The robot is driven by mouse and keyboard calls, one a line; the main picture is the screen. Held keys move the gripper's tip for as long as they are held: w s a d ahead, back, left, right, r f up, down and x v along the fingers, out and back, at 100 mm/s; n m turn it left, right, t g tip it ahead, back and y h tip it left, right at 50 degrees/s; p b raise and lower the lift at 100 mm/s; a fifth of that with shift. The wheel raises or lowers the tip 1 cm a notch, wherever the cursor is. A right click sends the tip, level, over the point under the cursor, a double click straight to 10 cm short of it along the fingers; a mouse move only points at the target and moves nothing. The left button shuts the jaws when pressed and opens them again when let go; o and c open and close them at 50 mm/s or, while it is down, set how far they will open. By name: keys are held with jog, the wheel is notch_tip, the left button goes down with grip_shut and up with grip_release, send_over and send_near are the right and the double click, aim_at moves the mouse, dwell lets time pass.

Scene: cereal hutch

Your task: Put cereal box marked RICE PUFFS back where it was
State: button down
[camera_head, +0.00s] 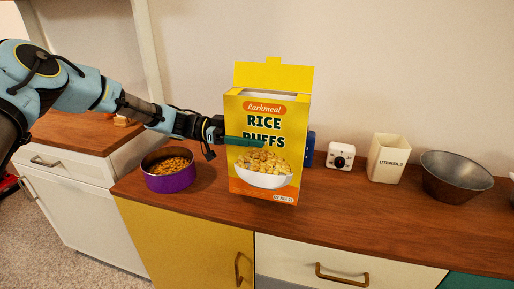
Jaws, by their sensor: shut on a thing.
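The yellow cereal box marked RICE PUFFS (262,120) is upright with its top flap open, over the wooden counter in the middle of the head view. My gripper (240,141) reaches in from the left and is shut on the box, with a green finger across its front face. The other finger is hidden behind the box. I cannot tell whether the base of the box touches the counter.
A purple bowl of cereal (170,178) stands left of the box. A blue object (308,150) is partly hidden behind it. A white device (341,156), a utensils holder (388,158) and a metal bowl (455,176) stand to the right. The front right counter (365,215) is clear.

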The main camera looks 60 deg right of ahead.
jog(key=shift+f+p, duration=0.6)
jog(key=shift+f, duration=1.25)
grip_release()
jog(key=b+v, duration=0.4)
jog(key=v, duration=0.8)
jog(key=shift+b, duration=0.35)
